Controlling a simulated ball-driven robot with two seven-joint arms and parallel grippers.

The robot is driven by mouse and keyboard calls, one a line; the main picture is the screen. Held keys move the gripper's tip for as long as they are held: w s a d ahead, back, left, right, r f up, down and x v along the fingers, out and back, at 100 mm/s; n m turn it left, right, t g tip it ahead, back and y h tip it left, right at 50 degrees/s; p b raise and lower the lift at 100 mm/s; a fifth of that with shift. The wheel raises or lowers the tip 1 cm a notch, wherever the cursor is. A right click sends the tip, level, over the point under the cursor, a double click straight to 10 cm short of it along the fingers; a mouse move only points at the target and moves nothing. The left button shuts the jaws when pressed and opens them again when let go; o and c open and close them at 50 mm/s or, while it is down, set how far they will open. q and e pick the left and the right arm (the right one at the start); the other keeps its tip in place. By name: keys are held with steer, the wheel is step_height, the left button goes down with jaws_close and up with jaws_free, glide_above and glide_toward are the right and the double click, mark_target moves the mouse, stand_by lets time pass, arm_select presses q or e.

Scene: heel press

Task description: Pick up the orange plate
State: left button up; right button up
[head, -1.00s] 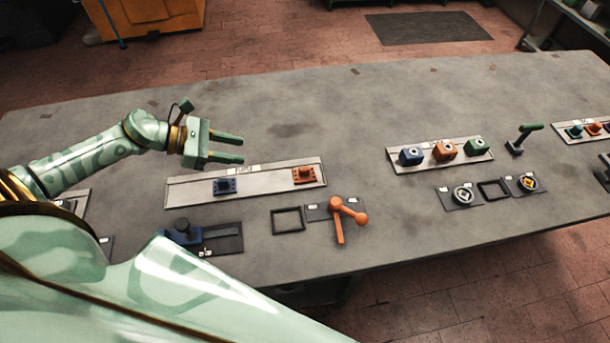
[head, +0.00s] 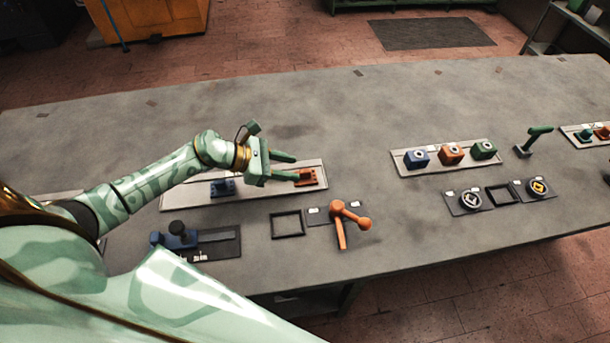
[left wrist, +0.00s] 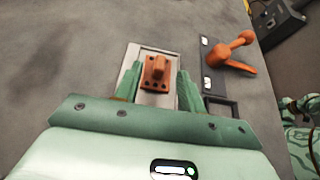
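The orange plate (head: 310,177), a small block with a raised knob and dark holes, lies at the right end of a pale tray (head: 250,195). In the left wrist view the orange plate (left wrist: 156,73) shows ahead of and between the two green fingers. My left gripper (head: 295,167) is open and empty, its fingertips close to the plate in the head view; I cannot tell the exact gap or whether they touch it. In the left wrist view my left gripper (left wrist: 158,85) has one finger on each side of the plate's line. My right gripper is not in view.
A blue plate (head: 222,187) is on the same tray, partly under my left gripper. An orange lever (head: 345,222) and an empty black frame (head: 286,225) stand in front. A blue clamp-like part (head: 178,236) is nearer left. The table's far side is clear.

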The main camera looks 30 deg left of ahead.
mark_target(305, 175)
arm_select(q)
steer(key=x, duration=0.2)
steer(key=shift+w+d+f, duration=0.15)
steer(key=shift+w+d, duration=0.05)
steer(key=shift+d, duration=0.1)
jaws_close()
